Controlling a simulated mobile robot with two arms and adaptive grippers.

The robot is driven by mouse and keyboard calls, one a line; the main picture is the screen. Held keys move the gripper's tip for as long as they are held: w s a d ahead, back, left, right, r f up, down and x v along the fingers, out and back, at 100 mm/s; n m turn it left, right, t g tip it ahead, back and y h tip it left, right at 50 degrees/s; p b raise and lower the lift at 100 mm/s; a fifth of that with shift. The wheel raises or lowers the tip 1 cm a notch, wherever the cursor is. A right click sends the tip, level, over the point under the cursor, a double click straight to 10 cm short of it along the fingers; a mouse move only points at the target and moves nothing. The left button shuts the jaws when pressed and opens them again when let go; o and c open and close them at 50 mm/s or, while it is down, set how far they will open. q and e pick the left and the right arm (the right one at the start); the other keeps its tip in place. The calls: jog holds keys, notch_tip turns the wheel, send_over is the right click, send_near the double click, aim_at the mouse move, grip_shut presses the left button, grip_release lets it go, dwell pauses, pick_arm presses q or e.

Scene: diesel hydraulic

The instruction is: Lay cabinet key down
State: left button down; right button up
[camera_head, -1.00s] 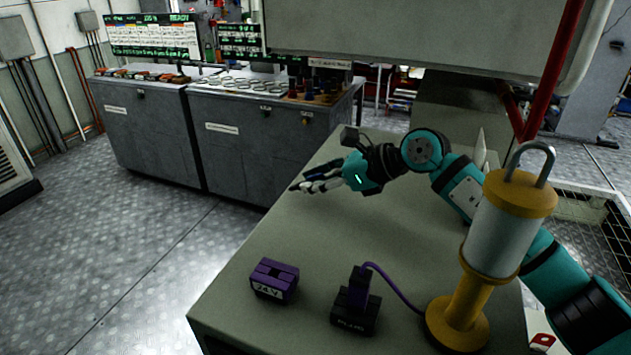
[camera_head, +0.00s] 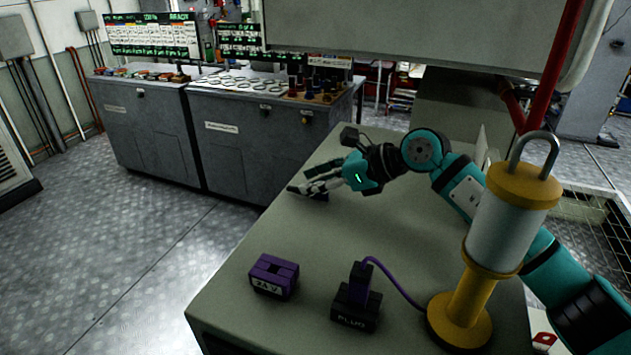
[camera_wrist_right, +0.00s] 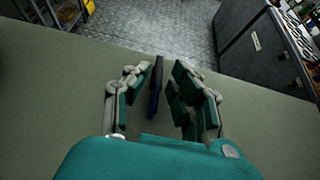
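The cabinet key, a thin dark piece with a blue part (camera_wrist_right: 154,98), shows between the fingers of my right gripper (camera_wrist_right: 156,92) in the right wrist view. There is a gap between the key and the fingers on both sides, so the gripper is open around it. In the head view my right gripper (camera_head: 313,184) is low over the far left edge of the table (camera_head: 235,290). The key is mostly hidden by the fingers there. It appears to lie on the tabletop, though contact is hard to see. My left gripper is not in view.
A purple 24 V block (camera_head: 274,277), a black plug base (camera_head: 355,305) with a purple cable, and a yellow-and-white lantern (camera_head: 497,240) stand on the near table. Grey cabinets (camera_head: 240,150) stand beyond a floor gap. The table's middle is clear.

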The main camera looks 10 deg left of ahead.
jog(key=shift+o, duration=1.4)
jog(key=shift+d, duration=0.15)
